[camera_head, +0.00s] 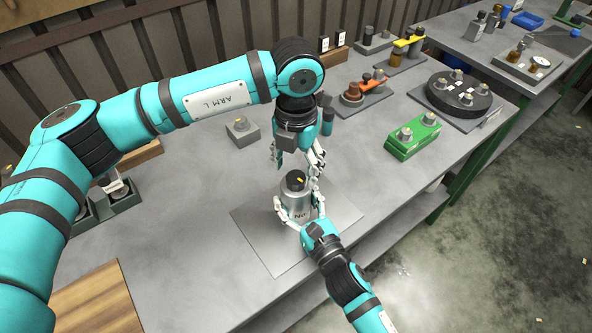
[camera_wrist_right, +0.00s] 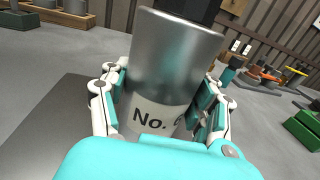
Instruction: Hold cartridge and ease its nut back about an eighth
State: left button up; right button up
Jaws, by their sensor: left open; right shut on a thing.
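The cartridge (camera_head: 297,211) is a silver cylinder with a "No." label, standing upright on a grey mat (camera_head: 262,240). It fills the middle of the right wrist view (camera_wrist_right: 170,75). Its dark nut (camera_head: 295,180) with a yellow mark is on top. My right gripper (camera_head: 300,214) is shut around the cartridge's lower body from the front, with fingers on both sides. My left gripper (camera_head: 297,167) points down just above and around the nut, its fingers spread. I cannot tell whether they touch the nut.
A small grey block (camera_head: 242,131) stands behind left. A green fixture (camera_head: 413,136), a dark round carousel (camera_head: 459,94) and a brown-and-orange part (camera_head: 353,92) stand to the right. A green-grey rack (camera_head: 108,204) and a wooden board (camera_head: 95,303) are at left.

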aim_at(296, 175)
pick_arm(q)
notch_tip(296, 175, up, 9)
jog(key=shift+r, duration=0.2)
dwell(0.3)
pick_arm(e)
jog(key=o, duration=1.7)
jog(key=shift+o, duration=0.2)
